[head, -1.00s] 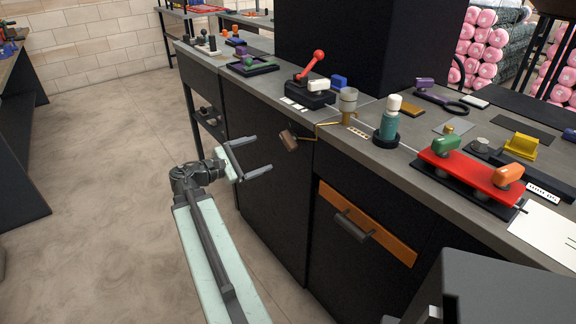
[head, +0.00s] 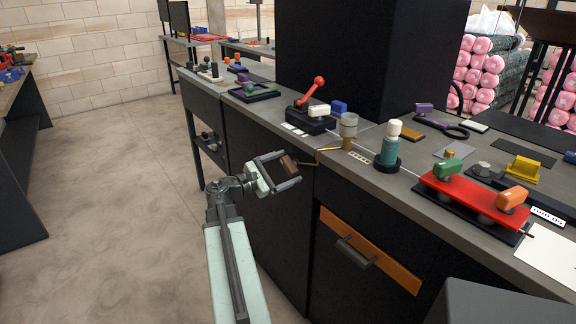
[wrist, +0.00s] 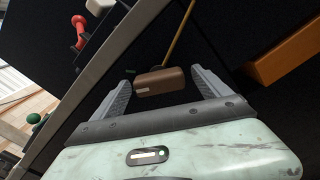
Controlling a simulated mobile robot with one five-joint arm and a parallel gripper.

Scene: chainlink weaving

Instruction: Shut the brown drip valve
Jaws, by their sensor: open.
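The brown drip valve handle (head: 289,165) hangs at the end of a thin brass rod (head: 318,156) in front of the dark cabinet, below the bench edge. The rod leads to a clear-topped brass cup fitting (head: 348,130) on the bench. My gripper (head: 287,170) is open, with its two fingers around the brown handle. In the wrist view the brown handle (wrist: 160,81) lies between the fingertips (wrist: 162,88), with a visible gap on each side. The brass rod (wrist: 180,35) runs up from it.
The cabinet front with an orange drawer panel (head: 384,262) and dark handle (head: 355,251) is below right. On the bench are a red lever (head: 311,90), a teal bottle (head: 390,148) and a red bar with knobs (head: 470,200). The floor at left is clear.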

